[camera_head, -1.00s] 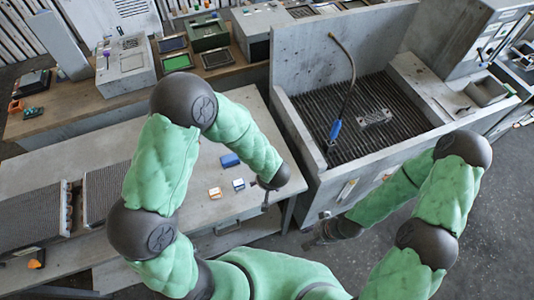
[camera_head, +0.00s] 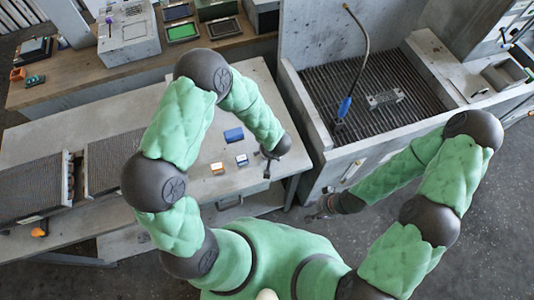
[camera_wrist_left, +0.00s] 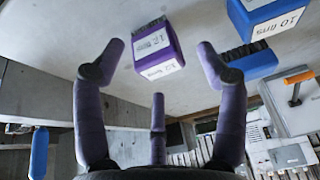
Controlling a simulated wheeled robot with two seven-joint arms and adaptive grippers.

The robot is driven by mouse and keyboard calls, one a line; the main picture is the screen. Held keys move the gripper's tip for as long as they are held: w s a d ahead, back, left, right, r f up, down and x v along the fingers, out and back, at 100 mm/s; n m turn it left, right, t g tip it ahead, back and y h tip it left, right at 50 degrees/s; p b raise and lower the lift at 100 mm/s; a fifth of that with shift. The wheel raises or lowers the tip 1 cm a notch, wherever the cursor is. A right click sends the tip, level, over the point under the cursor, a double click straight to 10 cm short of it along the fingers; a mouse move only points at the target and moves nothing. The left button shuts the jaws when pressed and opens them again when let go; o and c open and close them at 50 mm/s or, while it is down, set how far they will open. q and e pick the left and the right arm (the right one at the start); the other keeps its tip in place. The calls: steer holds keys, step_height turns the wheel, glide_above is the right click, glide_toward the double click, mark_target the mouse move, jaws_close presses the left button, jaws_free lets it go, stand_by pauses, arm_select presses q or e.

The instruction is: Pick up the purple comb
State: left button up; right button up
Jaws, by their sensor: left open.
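The purple comb (camera_wrist_left: 158,50) is a small purple block with white labels. In the left wrist view it sits between and beyond my spread fingers, apart from them.
An orange-and-white block (camera_head: 217,168) lies nearby. Finned parts (camera_head: 108,160) occupy the table's left. The sink bench (camera_head: 322,140) stands right, beyond a gap.

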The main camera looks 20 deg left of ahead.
arm_select(q)
steer(key=shift+w+a+f, duration=0.1)
steer(key=shift+w+f, duration=0.1)
steer(key=shift+f, duration=0.35)
jaws_close()
